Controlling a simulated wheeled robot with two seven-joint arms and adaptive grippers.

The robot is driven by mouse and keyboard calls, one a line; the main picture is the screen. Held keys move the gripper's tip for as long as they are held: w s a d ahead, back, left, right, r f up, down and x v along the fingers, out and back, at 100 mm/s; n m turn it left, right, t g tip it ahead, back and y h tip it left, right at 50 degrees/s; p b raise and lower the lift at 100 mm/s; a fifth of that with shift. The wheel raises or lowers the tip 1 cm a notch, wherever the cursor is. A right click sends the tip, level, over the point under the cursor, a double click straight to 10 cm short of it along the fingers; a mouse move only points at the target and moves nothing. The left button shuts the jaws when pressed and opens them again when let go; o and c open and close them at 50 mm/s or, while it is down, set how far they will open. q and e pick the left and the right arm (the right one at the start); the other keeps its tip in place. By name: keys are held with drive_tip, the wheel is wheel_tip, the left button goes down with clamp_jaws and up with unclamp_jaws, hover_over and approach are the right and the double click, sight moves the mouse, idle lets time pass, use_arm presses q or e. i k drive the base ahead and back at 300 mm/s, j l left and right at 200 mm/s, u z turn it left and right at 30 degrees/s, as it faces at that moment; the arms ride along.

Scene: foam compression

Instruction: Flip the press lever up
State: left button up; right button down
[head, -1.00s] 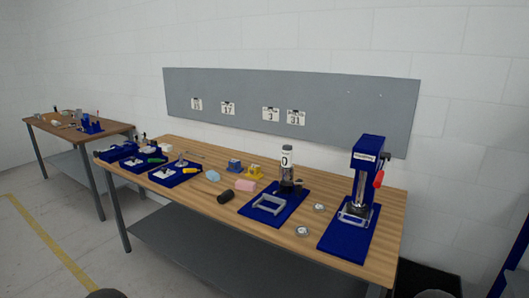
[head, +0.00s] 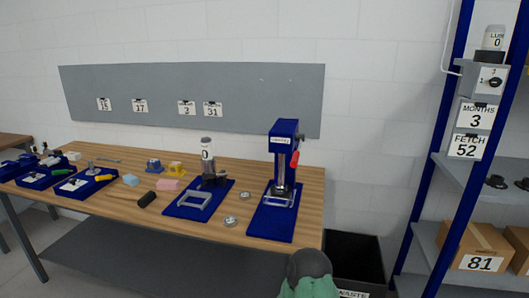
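The press (head: 285,138) is a dark blue upright column on a blue base plate (head: 271,225) at the right end of the wooden workbench. Its press lever (head: 295,159) has a red handle. The lever is on the right side of the press head, and the handle hangs down below the head. A metal frame (head: 281,198) sits at the foot of the column.
Left of the press are two small round metal pieces (head: 231,222), a blue plate with a grey frame (head: 194,200), foam pieces (head: 168,184) and blue trays (head: 90,187). A black waste bin (head: 357,258) and a blue-post shelf (head: 433,150) stand right of the bench.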

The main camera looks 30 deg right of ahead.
sight(300, 138)
drive_tip(key=i+j+u, duration=0.15)
drive_tip(key=u, duration=0.25)
drive_tip(key=i+j+u, duration=0.1)
drive_tip(key=i+u, duration=0.25)
drive_tip(key=i+j+u, duration=0.1)
drive_tip(key=u, duration=0.3)
drive_tip(key=i, duration=2.05)
drive_tip(key=i+z, duration=0.2)
drive_tip(key=i, duration=0.3)
drive_tip(key=i+j+z, duration=0.2)
drive_tip(key=i, duration=0.3)
drive_tip(key=i+j+z, duration=0.25)
drive_tip(key=i, duration=0.25)
drive_tip(key=l+z, duration=0.1)
drive_tip(key=z, duration=3.75)
drive_tip(key=i+l+z, duration=0.3)
drive_tip(key=i, duration=0.15)
drive_tip(key=i+l+z, duration=0.1)
drive_tip(key=i+z, duration=0.2)
drive_tip(key=i, duration=0.15)
drive_tip(key=i+z, duration=0.25)
drive_tip(key=i, duration=0.2)
